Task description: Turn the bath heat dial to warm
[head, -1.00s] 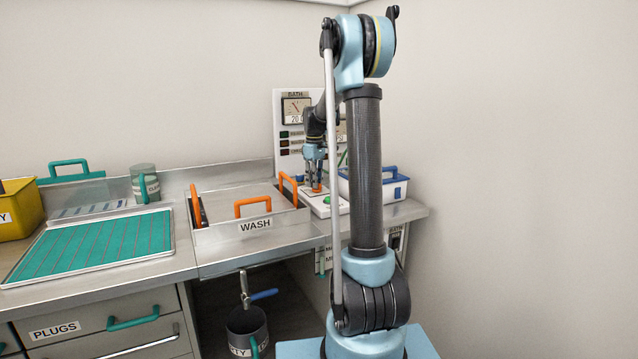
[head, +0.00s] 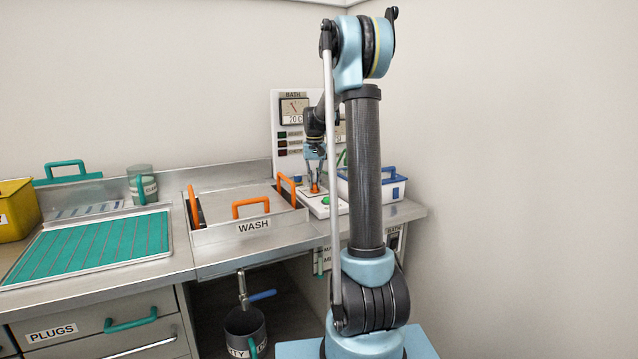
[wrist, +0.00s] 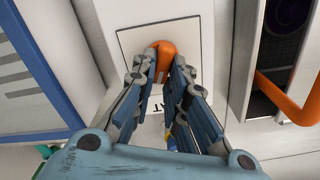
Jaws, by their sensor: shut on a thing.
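The bath heat dial is an orange knob (wrist: 164,52) on a pale square plate (wrist: 188,38). In the head view the small orange knob (head: 315,188) shows low between the fingers, on the white panel right of the wash basin. My gripper (wrist: 162,70) is above the dial, pointing down, with its fingers shut on the knob's sides. In the head view my gripper (head: 315,182) is small and partly behind my arm. The fingers cover part of the plate and its lettering, so the dial's setting cannot be read.
The wash basin (head: 252,240) with orange handles stands left of the dial. A green button (head: 326,200) is close by on the panel. A bath gauge board (head: 283,155) rises behind, reading about 20.

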